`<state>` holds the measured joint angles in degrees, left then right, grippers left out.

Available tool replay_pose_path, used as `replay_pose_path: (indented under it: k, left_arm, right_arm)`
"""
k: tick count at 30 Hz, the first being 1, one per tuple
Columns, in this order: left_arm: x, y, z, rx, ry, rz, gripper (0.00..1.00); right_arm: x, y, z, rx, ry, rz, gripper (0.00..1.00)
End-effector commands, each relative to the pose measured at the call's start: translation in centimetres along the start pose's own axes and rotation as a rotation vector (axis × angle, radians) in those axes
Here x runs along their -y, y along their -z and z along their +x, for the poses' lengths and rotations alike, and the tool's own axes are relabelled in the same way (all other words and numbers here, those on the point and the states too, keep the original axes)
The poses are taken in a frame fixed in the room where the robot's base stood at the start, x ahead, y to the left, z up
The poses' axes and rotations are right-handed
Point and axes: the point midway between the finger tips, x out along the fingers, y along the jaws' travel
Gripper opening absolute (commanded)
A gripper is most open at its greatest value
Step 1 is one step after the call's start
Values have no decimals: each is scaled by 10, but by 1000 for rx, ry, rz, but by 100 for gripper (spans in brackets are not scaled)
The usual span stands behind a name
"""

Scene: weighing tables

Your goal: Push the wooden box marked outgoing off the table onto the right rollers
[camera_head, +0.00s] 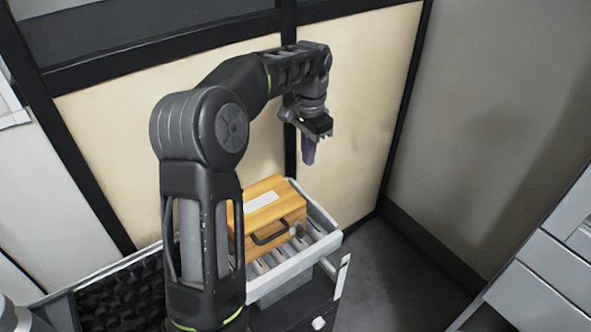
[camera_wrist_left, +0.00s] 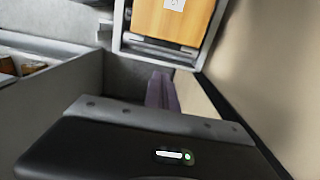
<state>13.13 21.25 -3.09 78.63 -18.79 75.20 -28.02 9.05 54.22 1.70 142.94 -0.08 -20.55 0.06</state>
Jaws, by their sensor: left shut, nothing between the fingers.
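A wooden box (camera_head: 268,212) with a pale label and a dark handle sits on a grey-white roller tray (camera_head: 322,242). My left arm hides part of its left side. The label is too small to read. In the left wrist view the box (camera_wrist_left: 170,22) shows at the top, above bare rollers (camera_wrist_left: 162,48). My left gripper (camera_head: 309,153) has purple fingers, closed together and empty. It hangs beyond the box, up and to the right in the head view, apart from it. The purple fingers also show in the left wrist view (camera_wrist_left: 161,90). My right gripper is not in view.
A beige panelled wall (camera_head: 350,110) with black posts stands behind the rollers. A black bumpy surface (camera_head: 120,295) lies at lower left. Grey cabinets (camera_head: 545,265) stand at right. The dark floor (camera_head: 400,275) between them and the rollers is clear.

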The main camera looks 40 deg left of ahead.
Motion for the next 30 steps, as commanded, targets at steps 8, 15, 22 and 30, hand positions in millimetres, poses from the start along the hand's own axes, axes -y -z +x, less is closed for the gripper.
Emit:
replay_pose_path:
  k: [8, 15, 22, 30]
  left_arm:
    - [0, 0, 0, 1, -1, 1, 0]
    - [0, 0, 3, 1, -1, 1, 0]
    - [-1, 0, 24, 3, -2, 1, 0]
    - [-1, -1, 74, 4, -2, 1, 0]
  right_arm:
    - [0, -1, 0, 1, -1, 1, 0]
    - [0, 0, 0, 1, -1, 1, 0]
    - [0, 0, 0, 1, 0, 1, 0]
    - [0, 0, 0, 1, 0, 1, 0]
